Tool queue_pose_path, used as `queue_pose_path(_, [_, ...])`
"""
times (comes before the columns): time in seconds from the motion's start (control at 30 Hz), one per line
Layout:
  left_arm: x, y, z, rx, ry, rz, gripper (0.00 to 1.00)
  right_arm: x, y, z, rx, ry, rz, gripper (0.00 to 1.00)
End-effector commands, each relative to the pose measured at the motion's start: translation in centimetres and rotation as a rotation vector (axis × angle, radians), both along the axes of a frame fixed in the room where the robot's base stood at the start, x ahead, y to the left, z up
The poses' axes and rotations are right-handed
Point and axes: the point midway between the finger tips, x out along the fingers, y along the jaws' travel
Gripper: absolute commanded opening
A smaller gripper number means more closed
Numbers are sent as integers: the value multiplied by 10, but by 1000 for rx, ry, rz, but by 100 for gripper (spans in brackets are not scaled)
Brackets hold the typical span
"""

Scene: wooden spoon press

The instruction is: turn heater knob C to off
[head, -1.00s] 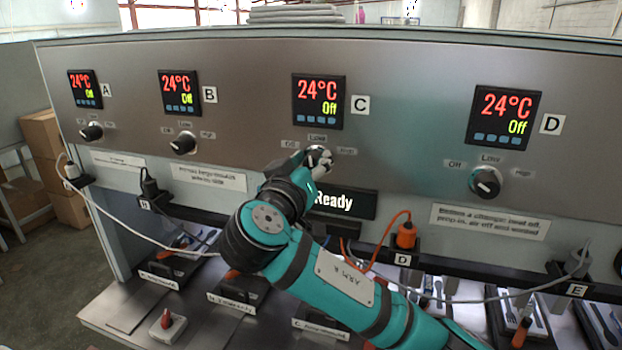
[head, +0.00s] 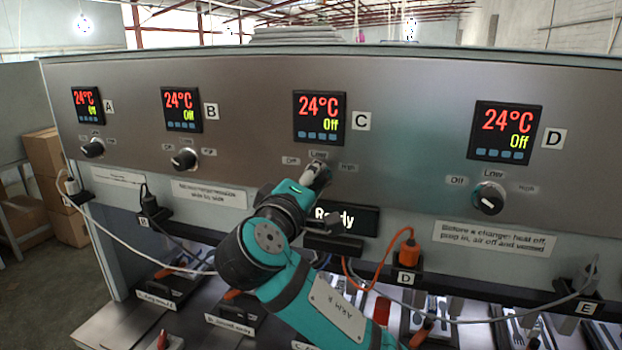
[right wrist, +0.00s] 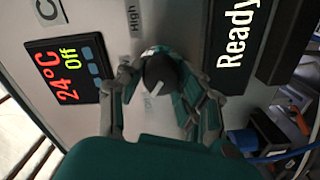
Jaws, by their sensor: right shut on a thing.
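In the head view the right gripper (head: 317,174) covers most of the knob, below the C display (head: 319,118). That display reads 24°C and Off. The Off label (head: 291,160) is left of the knob, and the High label (head: 348,167) is right. My left gripper is not in view.
Just below the gripper is the Ready screen (head: 346,216), partly hidden by my arm. Knob B (head: 184,159) and knob D (head: 489,198) are well to the sides. An orange plug (head: 409,252) and cables hang under the panel.

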Motion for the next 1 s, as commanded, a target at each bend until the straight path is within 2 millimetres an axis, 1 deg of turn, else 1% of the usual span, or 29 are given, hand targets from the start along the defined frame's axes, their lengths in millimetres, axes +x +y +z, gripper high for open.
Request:
queue_pose_path(0.3, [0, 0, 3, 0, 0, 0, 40, 0, 0, 0, -74, 23, 0, 4])
queue_pose_path(0.73, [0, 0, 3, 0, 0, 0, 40, 0, 0, 0, -83, 26, 0, 4])
queue_pose_path(0.77, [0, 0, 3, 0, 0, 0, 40, 0, 0, 0, -83, 26, 0, 40])
queue_pose_path(0.9, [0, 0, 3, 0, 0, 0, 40, 0, 0, 0, -82, 26, 0, 58])
queue_pose_path(1.0, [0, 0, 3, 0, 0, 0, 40, 0, 0, 0, -82, 26, 0, 59])
